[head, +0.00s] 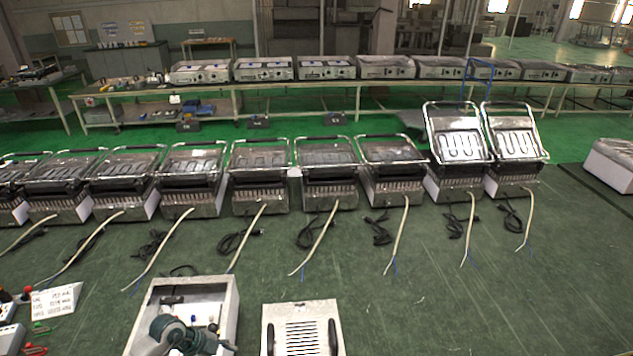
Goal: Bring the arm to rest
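Neither of my grippers shows in the head view, and no arm of mine can be made out. Pale cables with bare blue-tipped ends, like this cable (318,240), run forward from the units.
A white open box (228,300) at the bottom holds a dark teal tool-like object (180,335). A white slotted panel (300,325) with black handles lies beside it. A paper label (55,301) is at the left. Green surface is clear at lower right. A long bench (300,95) stands behind.

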